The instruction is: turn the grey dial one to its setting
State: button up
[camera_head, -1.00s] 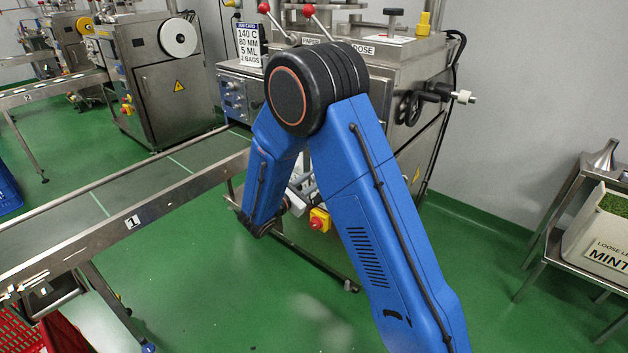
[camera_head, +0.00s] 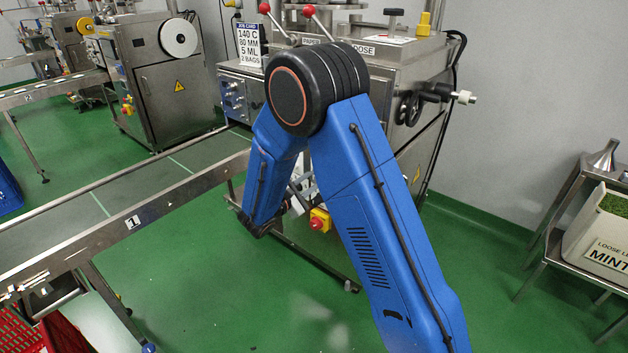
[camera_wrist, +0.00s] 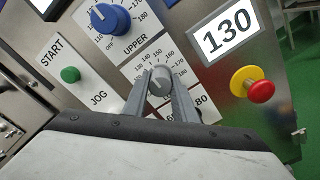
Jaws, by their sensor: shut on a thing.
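The grey dial (camera_wrist: 160,81) is on the grey machine panel in the wrist view, over a white scale plate with numbers up to 180. My gripper (camera_wrist: 162,84) is shut on it, one finger on each side. The dial's pointer mark is too small to read surely, and the fingers hide part of its scale. A blue dial (camera_wrist: 110,18) marked UPPER sits up and left of it. A sign reading 130 (camera_wrist: 226,31) is at the upper right. In the head view my own arm hides the gripper and the grey dial.
A green START button (camera_wrist: 70,74) is left of the dial, and a red and yellow stop button (camera_wrist: 260,91) is to the right. In the head view a job card (camera_head: 249,44) reads 140 C, 80 MM, 5 ML, 2 BAGS. A conveyor (camera_head: 130,222) runs left of my arm.

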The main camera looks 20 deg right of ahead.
jog(key=o, duration=1)
jog(key=shift+o, duration=0.2)
jog(key=shift+a, duration=0.1)
jog(key=v, duration=1.7)
jog(key=shift+s, duration=0.15)
jog(key=shift+a, duration=0.1)
